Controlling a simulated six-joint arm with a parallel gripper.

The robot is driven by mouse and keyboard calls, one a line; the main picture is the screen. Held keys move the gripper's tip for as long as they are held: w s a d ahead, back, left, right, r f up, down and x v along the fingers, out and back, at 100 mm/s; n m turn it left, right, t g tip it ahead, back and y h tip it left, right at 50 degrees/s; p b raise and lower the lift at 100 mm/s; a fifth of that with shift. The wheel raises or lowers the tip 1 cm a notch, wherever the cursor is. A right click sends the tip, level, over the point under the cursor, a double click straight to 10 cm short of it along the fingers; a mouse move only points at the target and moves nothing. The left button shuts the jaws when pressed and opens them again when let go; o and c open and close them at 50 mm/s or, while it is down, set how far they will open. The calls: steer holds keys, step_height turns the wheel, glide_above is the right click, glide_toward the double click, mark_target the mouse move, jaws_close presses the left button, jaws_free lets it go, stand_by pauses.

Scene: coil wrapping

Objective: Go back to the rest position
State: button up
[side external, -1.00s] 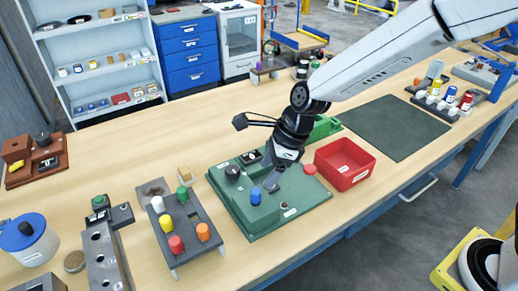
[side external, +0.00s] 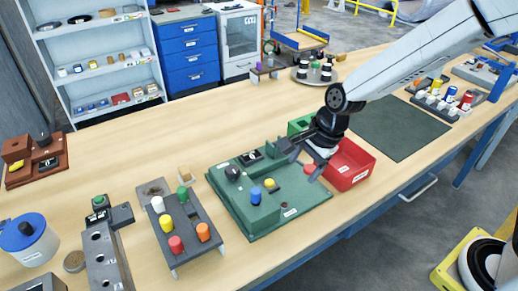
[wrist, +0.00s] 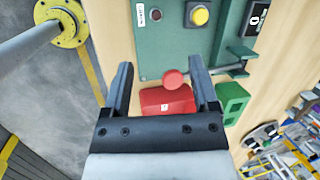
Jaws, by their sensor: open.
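My gripper (side external: 300,160) is open, above the right edge of the green fixture board and beside the red bin. In the wrist view its two fingers (wrist: 160,78) stand wide apart, with nothing held between them. The yellow button also shows in the wrist view (wrist: 199,16). A round red piece (wrist: 175,78) shows between the fingertips, below them, at the board's edge near the red bin (wrist: 165,102).
The red bin (side external: 352,176) and a green bin (side external: 298,125) stand close to my gripper. A peg stand with coloured pegs (side external: 183,232) is left of the board. A dark mat (side external: 405,130) lies to the right. The table's back middle (side external: 190,130) is clear.

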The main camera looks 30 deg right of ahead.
steer(key=s+d+f+n+h, duration=0.1)
steer(key=s+d+n+h, duration=0.1)
steer(key=s+d+n, duration=0.8)
steer(key=shift+d+f+n+h, duration=0.25)
steer(key=shift+d+n, duration=1)
steer(key=shift+n, duration=1.95)
steer(key=shift+w, duration=0.1)
